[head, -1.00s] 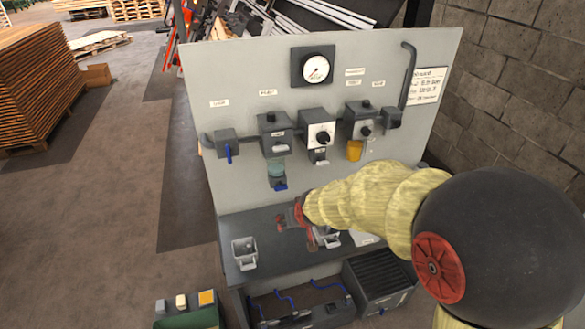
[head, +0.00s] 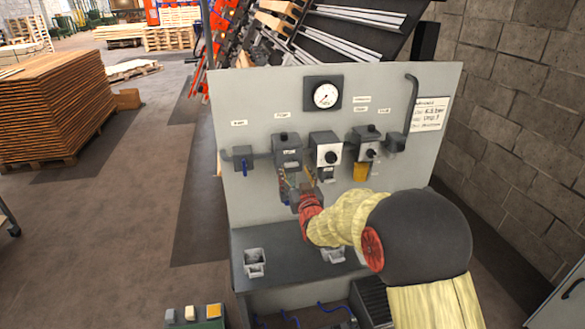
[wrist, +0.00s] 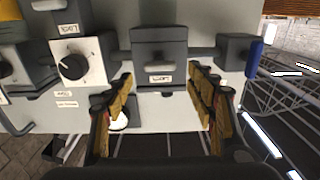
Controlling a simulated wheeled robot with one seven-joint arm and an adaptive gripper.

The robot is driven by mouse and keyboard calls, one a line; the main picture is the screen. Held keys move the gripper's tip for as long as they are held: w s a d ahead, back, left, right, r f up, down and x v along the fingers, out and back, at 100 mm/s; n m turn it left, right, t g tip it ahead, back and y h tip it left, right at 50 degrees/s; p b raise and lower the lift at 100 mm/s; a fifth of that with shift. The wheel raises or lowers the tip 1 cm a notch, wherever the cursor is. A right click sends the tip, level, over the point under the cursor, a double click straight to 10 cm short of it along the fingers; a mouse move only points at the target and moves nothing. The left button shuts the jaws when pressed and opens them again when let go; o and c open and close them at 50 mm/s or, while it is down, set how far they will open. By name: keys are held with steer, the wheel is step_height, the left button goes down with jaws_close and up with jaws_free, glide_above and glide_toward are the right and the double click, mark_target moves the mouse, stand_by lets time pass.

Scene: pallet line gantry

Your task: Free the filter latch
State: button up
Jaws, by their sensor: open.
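The filter unit (head: 287,150) is a dark grey block with a small label on the upright grey panel. In the wrist view, which is upside down to the panel, the filter block (wrist: 160,45) sits centrally, with a pale grey tab beside its label. I cannot tell which part is the latch. My gripper (head: 297,180) is just below the block in the head view and hides the bowl area there. In the wrist view my gripper (wrist: 160,78) is open, its yellow-padded fingers apart on either side of the block's face. No contact is visible.
A regulator with a black knob (head: 328,156) stands right of the filter, and a blue-handled valve (head: 243,160) left. A yellow-bowled unit (head: 365,150) is farther right. A gauge (head: 325,95) sits above. A bench (head: 290,243) with small grey cups juts out below.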

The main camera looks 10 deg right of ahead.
mark_target(292, 166)
steer(key=shift+w, duration=2.15)
steer(key=c, duration=0.3)
steer(key=c, duration=0.8)
steer(key=shift+c, duration=0.3)
